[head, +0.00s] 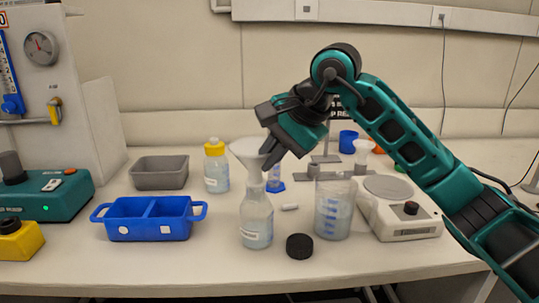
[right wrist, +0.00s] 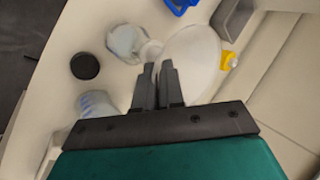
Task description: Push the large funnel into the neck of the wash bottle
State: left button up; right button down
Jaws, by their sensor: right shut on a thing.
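The large white funnel (head: 248,153) stands upright right above the clear wash bottle (head: 257,222), its stem at the bottle's neck. How deep the stem sits in the neck I cannot tell. My right gripper (head: 268,152) is shut on the funnel at its right side. In the right wrist view the fingers (right wrist: 160,75) lie against the funnel (right wrist: 192,55), and the wash bottle (right wrist: 124,42) is just beyond its narrow end. The fingers cover part of the funnel. My left gripper is not in view.
A black cap (head: 299,246) and a beaker (head: 333,210) stand right of the bottle, with a scale (head: 400,217) beyond. A blue divided tray (head: 150,220), a grey tray (head: 160,173) and a yellow-capped bottle (head: 216,168) are to the left. The front table strip is clear.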

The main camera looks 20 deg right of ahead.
pick_arm(q)
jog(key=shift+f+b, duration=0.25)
jog(key=shift+b, duration=0.05)
pick_arm(e)
jog(key=shift+f, duration=0.35)
jog(key=c, duration=1.2)
grip_release()
jog(key=shift+o, duration=0.2)
jog(key=shift+v, duration=0.9)
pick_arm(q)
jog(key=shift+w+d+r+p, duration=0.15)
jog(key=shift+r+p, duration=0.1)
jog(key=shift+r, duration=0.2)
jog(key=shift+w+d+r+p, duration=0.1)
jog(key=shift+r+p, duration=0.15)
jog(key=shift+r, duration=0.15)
pick_arm(e)
jog(key=v, duration=1.1)
jog(key=shift+r, duration=0.1)
